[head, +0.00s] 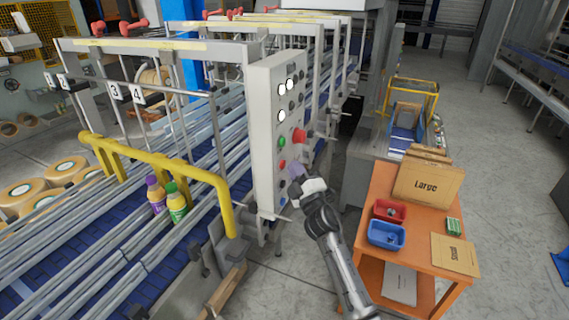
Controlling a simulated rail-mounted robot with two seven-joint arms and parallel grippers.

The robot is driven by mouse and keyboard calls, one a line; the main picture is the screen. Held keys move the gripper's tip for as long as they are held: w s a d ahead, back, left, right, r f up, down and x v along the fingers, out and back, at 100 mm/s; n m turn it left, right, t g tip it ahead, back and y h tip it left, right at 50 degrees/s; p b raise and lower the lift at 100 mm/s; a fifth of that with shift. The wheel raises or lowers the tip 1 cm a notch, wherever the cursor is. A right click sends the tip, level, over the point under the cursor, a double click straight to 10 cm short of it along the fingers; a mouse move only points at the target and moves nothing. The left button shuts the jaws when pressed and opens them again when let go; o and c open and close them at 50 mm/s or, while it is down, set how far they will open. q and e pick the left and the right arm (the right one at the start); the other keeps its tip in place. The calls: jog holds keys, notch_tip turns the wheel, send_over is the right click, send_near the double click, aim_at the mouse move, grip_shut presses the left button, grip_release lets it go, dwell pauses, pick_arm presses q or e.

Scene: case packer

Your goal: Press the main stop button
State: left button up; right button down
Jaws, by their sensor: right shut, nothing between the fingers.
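A grey control panel (265,150) stands upright at the end of the conveyor. A large red mushroom button (299,136) sticks out from its front on the right side. A green button (281,142) and a smaller red button (282,164) sit to its left and below. I cannot read any label that tells which is the main stop. My right gripper (297,173) is shut and empty, in front of the lower panel, below the large red button and right of the smaller one. I cannot tell whether it touches the panel. My left gripper is out of view.
An orange table (380,180) with red (389,211) and blue (386,235) bins and cardboard stands right of my arm. A yellow guard rail (165,165) and conveyor (140,235) with two bottles (166,197) lie left of the panel. Floor is clear at far right.

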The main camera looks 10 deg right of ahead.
jog(key=shift+s+d, duration=0.3)
jog(key=s+d+p, duration=0.1)
jog(key=d, duration=0.1)
jog(key=s+d+p, duration=0.2)
dwell(0.6)
dwell(0.5)
